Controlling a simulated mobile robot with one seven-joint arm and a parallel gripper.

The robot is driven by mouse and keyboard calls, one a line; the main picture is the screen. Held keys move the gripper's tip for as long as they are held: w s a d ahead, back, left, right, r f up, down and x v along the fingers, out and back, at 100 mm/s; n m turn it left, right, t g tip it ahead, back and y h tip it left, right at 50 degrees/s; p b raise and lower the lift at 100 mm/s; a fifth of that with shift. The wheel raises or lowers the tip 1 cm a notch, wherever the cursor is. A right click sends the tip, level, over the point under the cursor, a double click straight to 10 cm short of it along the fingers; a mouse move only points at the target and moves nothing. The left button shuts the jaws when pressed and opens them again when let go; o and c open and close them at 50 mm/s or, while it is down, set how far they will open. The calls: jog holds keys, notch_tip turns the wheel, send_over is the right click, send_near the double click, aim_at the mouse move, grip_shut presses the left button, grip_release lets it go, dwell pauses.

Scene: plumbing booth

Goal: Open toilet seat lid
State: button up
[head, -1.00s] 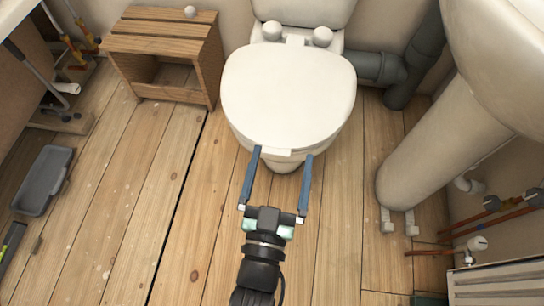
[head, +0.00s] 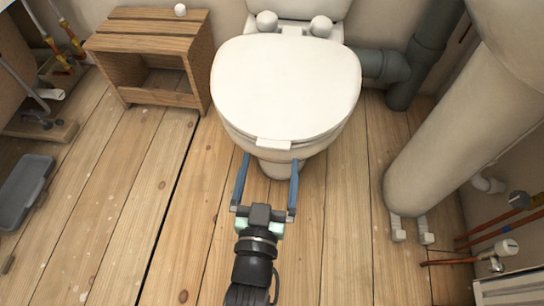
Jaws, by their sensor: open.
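The toilet lid (head: 285,85) is white and lies closed, flat over the bowl (head: 240,135). A small white tab (head: 273,144) sticks out at the lid's front edge. Two round white hinge caps (head: 267,21) stand at its back, one at each side. My gripper (head: 270,160) is in front of the toilet, its two blue fingers spread wide and pointing at the bowl front. The fingertips are just below the lid's front edge in the picture, one on each side of the tab. Nothing is between them. I cannot tell whether they touch the bowl.
A wooden stool-like box (head: 150,55) with a small white ball (head: 180,10) stands left of the toilet. A white pedestal (head: 445,150) stands at the right. Grey waste pipes (head: 410,65) run behind. A grey tray (head: 24,190) lies far left. The floor between is clear.

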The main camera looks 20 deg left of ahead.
aim_at(273, 148)
jog(key=shift+b+x, duration=0.65)
jog(key=shift+x, duration=1.15)
grip_shut()
